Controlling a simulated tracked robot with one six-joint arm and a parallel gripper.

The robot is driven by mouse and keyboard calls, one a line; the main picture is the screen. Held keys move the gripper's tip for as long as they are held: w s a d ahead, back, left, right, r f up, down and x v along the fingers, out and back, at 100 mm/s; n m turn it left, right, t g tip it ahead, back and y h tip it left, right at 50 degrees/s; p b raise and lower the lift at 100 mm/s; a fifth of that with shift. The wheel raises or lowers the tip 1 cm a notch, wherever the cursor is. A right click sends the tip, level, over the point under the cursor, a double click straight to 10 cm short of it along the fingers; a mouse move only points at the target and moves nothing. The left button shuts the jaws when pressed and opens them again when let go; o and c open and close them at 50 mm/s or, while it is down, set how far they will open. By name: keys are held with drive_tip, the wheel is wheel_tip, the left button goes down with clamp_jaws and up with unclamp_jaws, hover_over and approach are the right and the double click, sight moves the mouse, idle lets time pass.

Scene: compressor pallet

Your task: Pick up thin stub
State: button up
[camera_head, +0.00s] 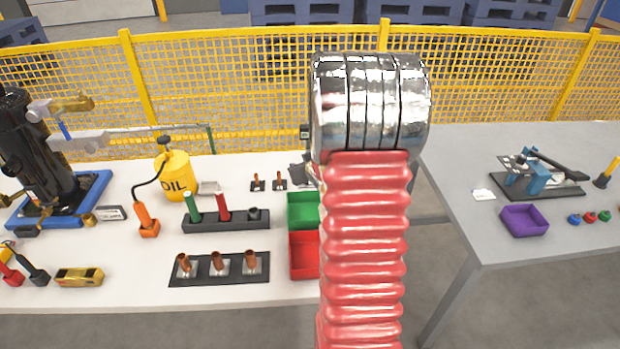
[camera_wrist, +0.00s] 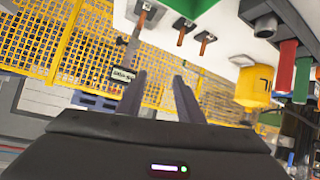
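Two small thin copper stubs stand upright in dark bases at the table's back in the head view: a left one (camera_head: 257,181) and a right one (camera_head: 279,179). In the wrist view, which is turned over, several thin copper stubs (camera_wrist: 186,30) hang from the top edge; I cannot tell exactly which is which. Thicker copper stubs (camera_head: 218,261) stand in a black holder near the front. My gripper (camera_wrist: 157,76) is open and empty, its two dark fingers apart, with the stubs beyond the fingertips. In the head view it is hidden behind my red arm.
A green bin (camera_head: 302,211) and a red bin (camera_head: 303,255) sit beside my arm. A yellow oil can (camera_head: 175,175) and a black rack (camera_head: 226,220) with green and red handles stand left. A yellow mesh fence (camera_head: 240,85) runs behind. A grey table (camera_head: 470,200) is right.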

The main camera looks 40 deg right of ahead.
drive_tip(key=s+d+f+m+t, duration=0.1)
drive_tip(key=s+d+f, duration=0.3)
drive_tip(key=d+f, duration=0.4)
wheel_tip(320, 180, down, 3)
drive_tip(key=shift+r+t+y, duration=0.2)
drive_tip(key=shift+t+y, duration=0.1)
drive_tip(key=shift+t, duration=0.2)
drive_tip(key=shift+d, duration=0.1)
drive_tip(key=x, duration=0.8)
drive_tip(key=shift+w+d+f, duration=0.1)
drive_tip(key=shift+w, duration=0.1)
drive_tip(key=shift+x, duration=2.6)
drive_tip(key=shift+c, duration=0.3)
clamp_jaws()
